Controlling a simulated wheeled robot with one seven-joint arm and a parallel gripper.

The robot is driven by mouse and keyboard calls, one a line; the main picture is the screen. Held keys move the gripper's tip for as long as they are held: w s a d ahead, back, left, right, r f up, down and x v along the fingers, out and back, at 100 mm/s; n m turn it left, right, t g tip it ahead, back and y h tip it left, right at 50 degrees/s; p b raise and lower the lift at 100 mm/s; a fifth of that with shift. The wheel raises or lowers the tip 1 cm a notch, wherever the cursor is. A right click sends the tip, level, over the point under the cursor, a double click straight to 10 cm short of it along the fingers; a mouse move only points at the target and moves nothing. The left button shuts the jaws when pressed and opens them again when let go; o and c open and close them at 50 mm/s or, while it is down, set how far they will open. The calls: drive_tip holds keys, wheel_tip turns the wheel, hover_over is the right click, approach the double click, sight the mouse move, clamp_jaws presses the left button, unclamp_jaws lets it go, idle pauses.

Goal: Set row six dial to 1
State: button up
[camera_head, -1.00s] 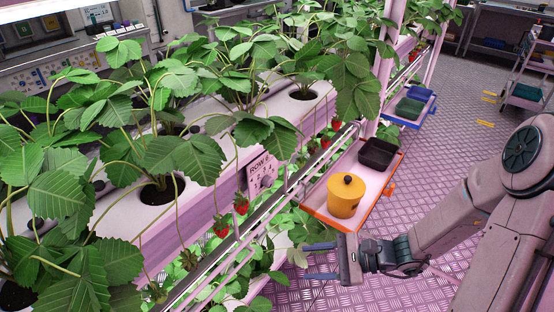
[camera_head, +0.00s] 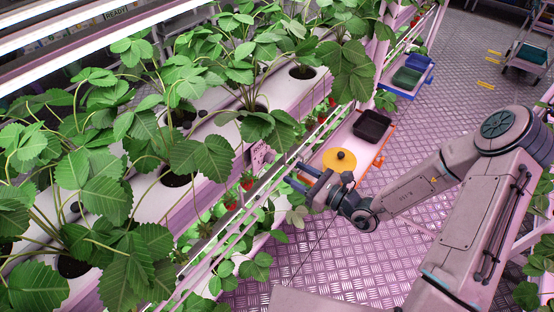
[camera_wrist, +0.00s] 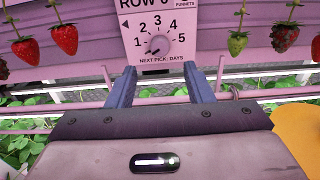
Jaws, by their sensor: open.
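A white dial panel (camera_wrist: 168,65) is straight ahead in the wrist view, with numbers 1 to 5 and the words "next pick: days". Its row number is cut off at the top edge. The round grey dial (camera_wrist: 158,45) is in the middle of the panel; its pointer is too small to read surely, but seems to lie toward the lower left. My gripper (camera_wrist: 162,72) is open and empty, its blue fingers apart below the dial and not around it. In the head view my gripper (camera_head: 303,178) is right of the partly leaf-covered panel (camera_head: 259,156).
Strawberries (camera_wrist: 64,40) hang on both sides of the panel. A pink rail (camera_head: 222,228) runs along the rack front. Open floor (camera_head: 300,262) is at the right.

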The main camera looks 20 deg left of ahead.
sight(272, 160)
drive_tip(key=p+x, duration=0.1)
drive_tip(key=x, duration=0.6)
drive_tip(key=shift+w+a, duration=0.1)
drive_tip(key=shift+a, duration=0.2)
drive_tip(key=c, duration=1)
